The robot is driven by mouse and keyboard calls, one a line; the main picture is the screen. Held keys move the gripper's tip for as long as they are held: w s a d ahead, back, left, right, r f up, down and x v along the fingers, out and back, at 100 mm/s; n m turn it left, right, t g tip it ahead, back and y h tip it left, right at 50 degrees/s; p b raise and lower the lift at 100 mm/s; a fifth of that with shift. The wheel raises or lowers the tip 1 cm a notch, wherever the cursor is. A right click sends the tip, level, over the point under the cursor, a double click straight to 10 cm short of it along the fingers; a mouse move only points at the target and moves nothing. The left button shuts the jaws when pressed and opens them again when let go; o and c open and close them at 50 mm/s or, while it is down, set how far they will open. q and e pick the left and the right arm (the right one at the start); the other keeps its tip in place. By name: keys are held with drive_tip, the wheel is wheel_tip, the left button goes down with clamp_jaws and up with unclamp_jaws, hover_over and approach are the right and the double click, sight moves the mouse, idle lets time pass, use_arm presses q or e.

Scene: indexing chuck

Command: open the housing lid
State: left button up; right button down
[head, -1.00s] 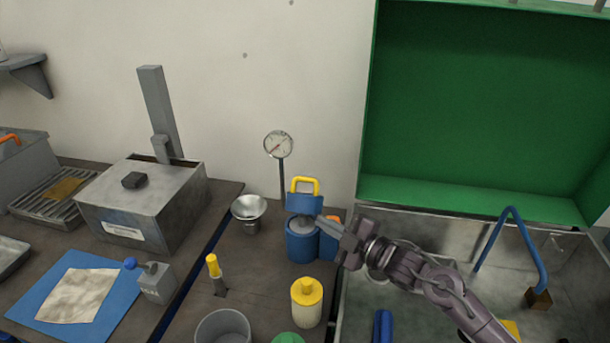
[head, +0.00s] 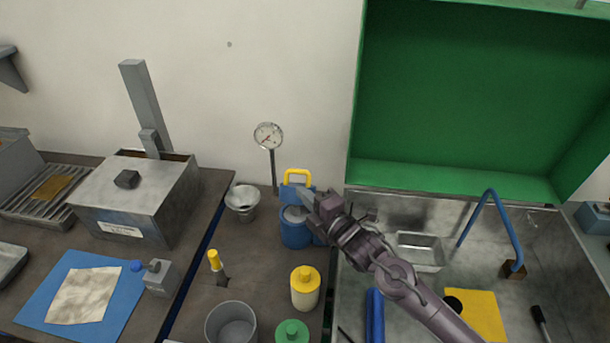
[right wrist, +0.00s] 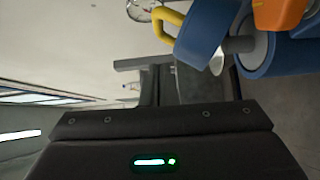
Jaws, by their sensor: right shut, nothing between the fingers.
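The blue housing (head: 296,236) stands on the dark bench left of the metal sink area, with a grey round part (head: 295,214) showing at its top. Its blue lid (head: 287,194) with a yellow handle (head: 298,175) stands raised at the back of the housing. In the right wrist view the lid (right wrist: 208,32) is tilted away from the housing (right wrist: 262,50), with a grey part between them. My right gripper (head: 303,198) is shut and empty, its fingertips in front of the lid; I cannot tell whether they touch it. My left gripper is out of view.
A dial gauge (head: 268,136) stands behind the housing and a metal funnel cup (head: 243,202) to its left. A yellow-capped bottle (head: 305,289), a grey cup (head: 231,324) and a green cap (head: 292,332) are in front. A grey metal box (head: 135,200) is further left.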

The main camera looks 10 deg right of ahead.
sight(296, 173)
drive_tip(key=w, duration=0.1)
drive_tip(key=w+p, duration=0.1)
drive_tip(key=w, duration=0.2)
drive_tip(key=shift+d+r, duration=0.1)
drive_tip(key=shift+d, duration=0.15)
drive_tip(key=shift+w+d+p, duration=0.3)
drive_tip(key=shift+w+p, duration=0.15)
drive_tip(key=shift+f, duration=0.2)
drive_tip(key=shift+w, duration=0.1)
